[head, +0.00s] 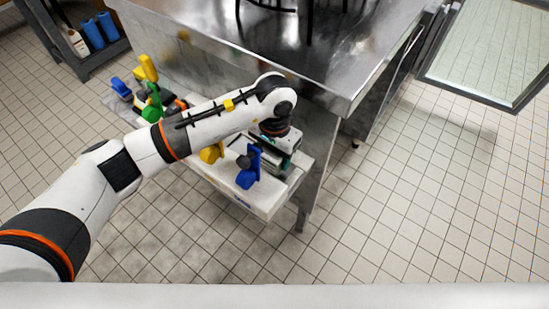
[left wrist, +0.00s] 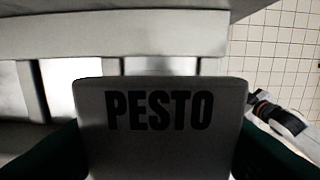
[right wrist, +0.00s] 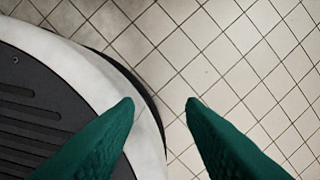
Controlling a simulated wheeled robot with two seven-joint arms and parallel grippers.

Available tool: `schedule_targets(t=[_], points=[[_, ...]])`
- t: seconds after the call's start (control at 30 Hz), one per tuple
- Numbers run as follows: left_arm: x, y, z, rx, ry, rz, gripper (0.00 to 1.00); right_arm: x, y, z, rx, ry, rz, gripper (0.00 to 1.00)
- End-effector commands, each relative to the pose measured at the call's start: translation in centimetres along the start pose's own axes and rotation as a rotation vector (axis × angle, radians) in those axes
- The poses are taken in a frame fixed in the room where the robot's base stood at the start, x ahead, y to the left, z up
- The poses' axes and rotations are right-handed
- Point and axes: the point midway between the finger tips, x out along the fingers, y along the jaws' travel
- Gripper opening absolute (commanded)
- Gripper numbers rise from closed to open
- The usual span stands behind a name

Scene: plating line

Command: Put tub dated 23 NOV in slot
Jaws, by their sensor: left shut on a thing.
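My left gripper (head: 278,148) is over the right end of a low white shelf under the steel table. In the left wrist view its green fingers (left wrist: 158,158) are shut on a grey tub (left wrist: 160,135) marked PESTO in dark letters. No date shows on the face I see. Beyond the tub are pale openings (left wrist: 88,80) between grey uprights, below a grey horizontal bar. I cannot tell which of them is the slot. My right gripper (right wrist: 160,104) is open and empty, above the tiled floor.
The low shelf (head: 262,208) holds blue, green and yellow items, including a blue one (head: 248,168) beside the left gripper. The steel table (head: 300,60) overhangs it. A rack with blue bottles (head: 95,34) stands at upper left.

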Motion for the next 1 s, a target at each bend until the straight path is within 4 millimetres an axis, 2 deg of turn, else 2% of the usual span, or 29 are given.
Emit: schedule_targets(t=[0.13, 0.67, 0.7, 0.8, 0.83, 1.0], points=[[2.1, -0.1, -0.1, 0.000, 0.003, -0.003, 0.23, -0.1, 0.0, 0.1, 0.000, -0.001, 0.000, 0.36], [2.4, 0.0, 0.0, 0.001, 0.000, -0.001, 0.23, -0.3, 0.0, 0.7, 0.000, -0.003, 0.000, 0.36], [2.4, 0.0, 0.0, 0.001, 0.001, -0.001, 0.56, -0.5, 0.0, 0.9, 0.000, -0.006, 0.000, 0.36], [2.4, 0.0, 0.0, 0.000, 0.001, -0.001, 0.72, -0.7, 0.0, 1.1, 0.000, -0.009, 0.000, 0.36], [2.4, 0.0, 0.0, 0.000, 0.001, -0.001, 0.76, -0.7, 0.0, 1.1, 0.001, -0.008, 0.000, 0.36], [2.4, 0.0, 0.0, 0.000, 0.001, -0.001, 0.76, -0.6, -0.1, 0.9, 0.002, -0.005, -0.001, 0.36]])
